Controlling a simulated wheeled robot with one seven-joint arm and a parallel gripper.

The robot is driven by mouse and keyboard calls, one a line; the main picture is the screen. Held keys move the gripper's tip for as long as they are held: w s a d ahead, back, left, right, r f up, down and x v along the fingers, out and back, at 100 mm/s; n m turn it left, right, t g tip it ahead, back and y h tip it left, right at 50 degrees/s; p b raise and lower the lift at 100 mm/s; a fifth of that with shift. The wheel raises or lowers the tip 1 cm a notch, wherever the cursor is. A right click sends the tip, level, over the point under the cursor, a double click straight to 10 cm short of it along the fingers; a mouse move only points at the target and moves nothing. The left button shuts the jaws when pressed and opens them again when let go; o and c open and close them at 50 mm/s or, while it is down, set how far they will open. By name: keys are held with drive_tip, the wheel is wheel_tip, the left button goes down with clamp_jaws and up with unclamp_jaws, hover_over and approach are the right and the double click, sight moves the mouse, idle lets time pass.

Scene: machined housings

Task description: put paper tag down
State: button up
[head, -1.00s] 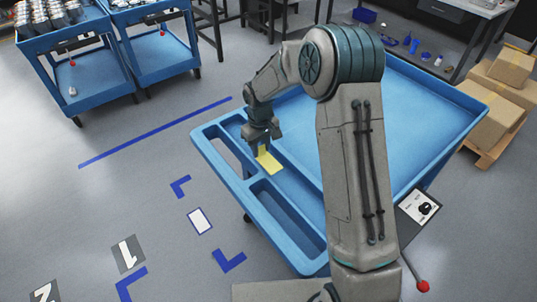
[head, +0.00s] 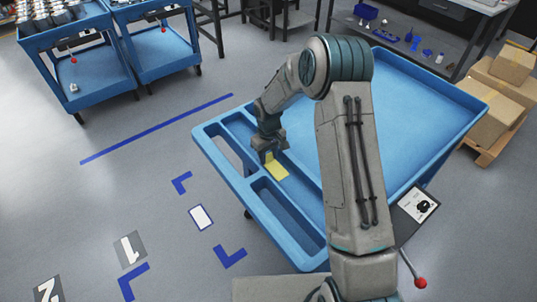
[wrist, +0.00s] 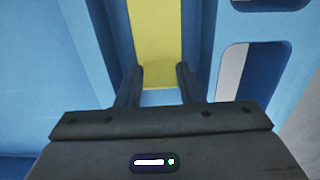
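The paper tag (head: 279,171) is a yellow strip with a bent, upright end. It is over the blue cart's near-left side, beside the long cut-outs. My gripper (head: 268,156) points down at its upright end. In the wrist view, the tag (wrist: 155,35) stretches away ahead of my gripper (wrist: 158,85). Its near end fills the gap between the two fingers, edge to edge, so the fingers look shut on it. The tag's flat part lies low, close over the cart's surface; I cannot tell whether it touches.
The blue cart (head: 425,105) has a wide, empty tray to the right. Two slots (head: 285,212) run along its left side. A control box (head: 418,204) with a red-knobbed lever is at the lower right. Other carts, a bench and cardboard boxes (head: 490,128) stand farther off.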

drive_tip(key=shift+o, duration=1.2)
drive_tip(key=shift+r, duration=0.2)
wheel_tip(320, 180, up, 10)
drive_tip(key=b, duration=0.1)
wheel_tip(320, 180, up, 9)
drive_tip(key=m, duration=0.1)
hover_over(280, 173)
drive_tip(key=s+d+r+m+t, duration=0.1)
drive_tip(key=s+d+r+m, duration=0.1)
drive_tip(key=s, duration=0.6)
drive_tip(key=s+d+r+m+t, duration=0.1)
drive_tip(key=s+d+r+m, duration=0.1)
drive_tip(key=s, duration=0.6)
drive_tip(key=s+d+r+m+t, duration=0.1)
drive_tip(key=s+d+r, duration=0.2)
drive_tip(key=s, duration=0.4)
drive_tip(key=shift+s+d+m, duration=0.4)
drive_tip(key=shift+d, duration=0.15)
